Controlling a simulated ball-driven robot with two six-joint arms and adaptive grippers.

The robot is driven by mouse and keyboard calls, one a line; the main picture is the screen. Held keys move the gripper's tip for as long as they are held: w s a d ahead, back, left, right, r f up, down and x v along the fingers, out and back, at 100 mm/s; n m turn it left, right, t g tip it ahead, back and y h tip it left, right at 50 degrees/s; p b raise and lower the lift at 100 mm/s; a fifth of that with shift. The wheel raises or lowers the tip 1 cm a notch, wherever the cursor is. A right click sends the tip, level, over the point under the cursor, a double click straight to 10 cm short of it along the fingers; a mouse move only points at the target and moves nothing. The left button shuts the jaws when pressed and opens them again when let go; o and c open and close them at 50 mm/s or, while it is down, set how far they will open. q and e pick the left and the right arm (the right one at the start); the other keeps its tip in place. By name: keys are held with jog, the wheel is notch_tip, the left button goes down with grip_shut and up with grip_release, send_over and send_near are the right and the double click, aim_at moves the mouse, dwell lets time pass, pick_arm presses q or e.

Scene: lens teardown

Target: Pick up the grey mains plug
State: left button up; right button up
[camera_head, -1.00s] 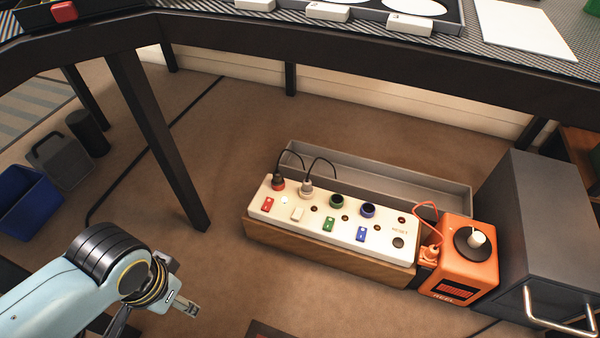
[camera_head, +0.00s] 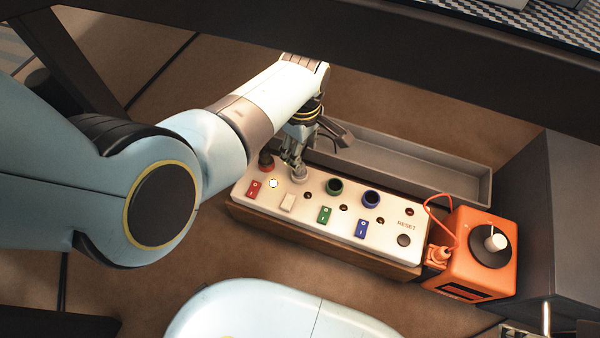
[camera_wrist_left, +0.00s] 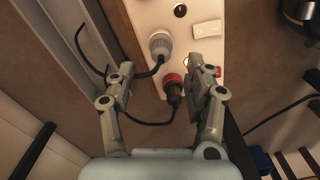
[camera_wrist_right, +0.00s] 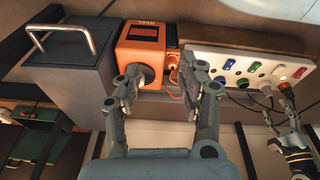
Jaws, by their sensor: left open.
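The grey mains plug (camera_head: 299,174) stands in a socket of the white switch panel (camera_head: 385,231). In the left wrist view the grey plug (camera_wrist_left: 160,45) sits beyond my fingertips, its dark cord running toward the gripper. A red and black plug (camera_wrist_left: 173,88) shows between the fingers, beside the grey one. My left gripper (camera_wrist_left: 157,82) is open. In the head view my left gripper (camera_head: 292,150) is just above the grey plug and partly hides it; contact cannot be told. My right gripper (camera_wrist_right: 160,72) is open and empty, facing the orange reel.
The orange reel box (camera_head: 475,255) stands right of the panel, with an orange cord plugged in. A grey tray (camera_head: 420,160) lies behind the panel, and a dark grey cabinet (camera_head: 575,215) stands far right. The dark table edge (camera_head: 400,65) hangs above.

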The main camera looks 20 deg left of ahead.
pick_arm(q)
jog(key=shift+f+b, duration=0.45)
jog(key=shift+f, duration=0.4)
jog(key=shift+s+a+f+b, duration=0.1)
jog(key=shift+a+f+b, duration=0.1)
jog(key=shift+f+b, duration=0.75)
notch_tip(320, 180, down, 2)
jog(key=shift+a+f+b, duration=0.1)
jog(key=shift+a+b, duration=0.05)
jog(key=shift+b, duration=0.8)
jog(key=shift+f+b, duration=0.35)
jog(key=shift+b, duration=0.1)
pick_arm(e)
jog(key=w+f+t, duration=0.1)
jog(key=w+t, duration=0.1)
jog(key=w+a+f+t, duration=0.1)
jog(key=w+f+t, duration=0.1)
jog(key=t, duration=0.1)
jog(key=shift+w+f+t+y, duration=0.1)
jog(key=shift+f+t+y, duration=0.1)
jog(key=shift+t+y, duration=0.1)
pick_arm(q)
grip_shut()
